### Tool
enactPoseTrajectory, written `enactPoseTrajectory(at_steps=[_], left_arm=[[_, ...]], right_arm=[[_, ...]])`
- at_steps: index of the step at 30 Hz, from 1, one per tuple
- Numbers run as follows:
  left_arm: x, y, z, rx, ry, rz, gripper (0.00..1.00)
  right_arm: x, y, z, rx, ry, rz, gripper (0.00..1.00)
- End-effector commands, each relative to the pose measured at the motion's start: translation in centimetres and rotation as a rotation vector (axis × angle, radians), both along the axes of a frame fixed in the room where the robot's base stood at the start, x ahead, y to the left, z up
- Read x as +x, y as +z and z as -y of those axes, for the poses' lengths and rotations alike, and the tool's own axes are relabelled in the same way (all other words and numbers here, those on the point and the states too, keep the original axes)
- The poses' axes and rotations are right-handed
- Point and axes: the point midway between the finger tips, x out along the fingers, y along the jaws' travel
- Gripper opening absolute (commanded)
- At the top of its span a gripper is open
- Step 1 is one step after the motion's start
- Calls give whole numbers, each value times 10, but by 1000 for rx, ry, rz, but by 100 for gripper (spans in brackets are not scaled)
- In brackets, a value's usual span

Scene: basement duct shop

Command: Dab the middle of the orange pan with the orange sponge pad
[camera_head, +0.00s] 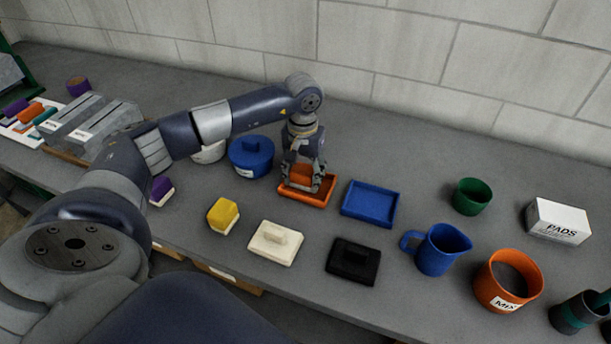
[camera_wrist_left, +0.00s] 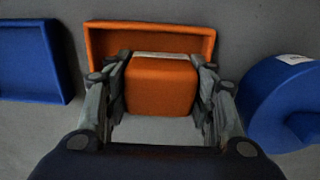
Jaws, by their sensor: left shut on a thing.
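My left gripper (camera_head: 303,185) points down over the orange pan (camera_head: 322,204), a shallow tray with a raised rim. It is shut on the orange sponge pad (camera_head: 301,171). In the left wrist view, the orange sponge pad (camera_wrist_left: 161,88) sits between the fingers of my left gripper (camera_wrist_left: 161,103), with a pale strip along its far edge. The orange pan (camera_wrist_left: 150,27) shows just beyond and partly behind it. The pad is at or just above the pan; I cannot tell whether they touch. My right gripper is not in view.
A blue tray (camera_head: 369,204) lies close right of the pan, and a blue lidded pot (camera_head: 251,158) stands close left. A blue jug (camera_head: 442,249) stands further right.

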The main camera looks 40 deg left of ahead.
Motion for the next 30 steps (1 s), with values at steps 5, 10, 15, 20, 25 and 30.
enactPoseTrajectory(at_steps=[5, 10, 15, 20, 25, 30], left_arm=[[2, -1, 8, -1, -2, 0, 32], [4, -1, 16, -1, -2, 0, 32], [6, -1, 25, -1, -2, 1, 32], [7, -1, 31, -1, -2, 0, 32], [7, -2, 29, 0, -1, -1, 32], [5, -1, 21, 1, 0, 0, 32]], right_arm=[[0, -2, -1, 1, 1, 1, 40], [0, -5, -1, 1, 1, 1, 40], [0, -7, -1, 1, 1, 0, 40], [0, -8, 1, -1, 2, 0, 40], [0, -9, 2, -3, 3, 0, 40], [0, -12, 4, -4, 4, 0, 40]])
